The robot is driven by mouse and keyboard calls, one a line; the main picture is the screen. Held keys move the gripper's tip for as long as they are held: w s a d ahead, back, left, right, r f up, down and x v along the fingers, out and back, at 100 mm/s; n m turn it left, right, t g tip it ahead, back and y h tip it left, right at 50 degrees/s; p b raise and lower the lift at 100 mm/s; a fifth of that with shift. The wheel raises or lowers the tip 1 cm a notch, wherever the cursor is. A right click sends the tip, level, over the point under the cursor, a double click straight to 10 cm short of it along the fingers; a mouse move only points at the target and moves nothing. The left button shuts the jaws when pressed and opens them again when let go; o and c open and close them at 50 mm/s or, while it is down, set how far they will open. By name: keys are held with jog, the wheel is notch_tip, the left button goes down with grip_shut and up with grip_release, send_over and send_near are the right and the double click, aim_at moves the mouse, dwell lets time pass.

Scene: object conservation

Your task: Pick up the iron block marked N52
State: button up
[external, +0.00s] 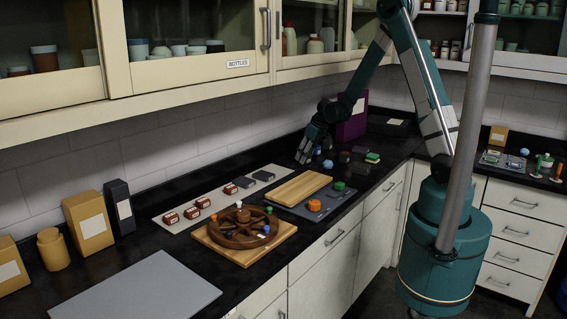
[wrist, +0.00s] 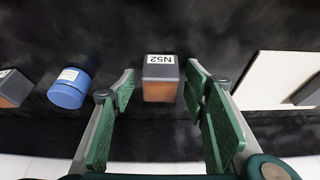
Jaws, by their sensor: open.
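The block marked N52 (wrist: 160,78) is dark grey with a white label on top and a copper-brown front face. In the wrist view it lies between the fingertips of my gripper (wrist: 160,88), with visible dark gaps on both sides. My gripper is open and empty, its green-padded fingers on either side of the block. In the external view my gripper (external: 306,152) points down over the far part of the black counter. I cannot pick out the N52 block there; the gripper may hide it.
In the wrist view a blue labelled cylinder (wrist: 70,88) and another labelled block (wrist: 14,88) stand left of the N52 block. A white board (wrist: 270,80) lies to the right. The external view shows a wooden wheel (external: 240,227), a wooden board (external: 300,188) and a purple box (external: 352,122).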

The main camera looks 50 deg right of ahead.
dwell(0.5)
jog(key=c, duration=1.4)
jog(key=shift+r, duration=0.15)
jog(key=shift+c, duration=0.2)
jog(key=shift+r+p, duration=0.3)
jog(key=shift+r, duration=4.55)
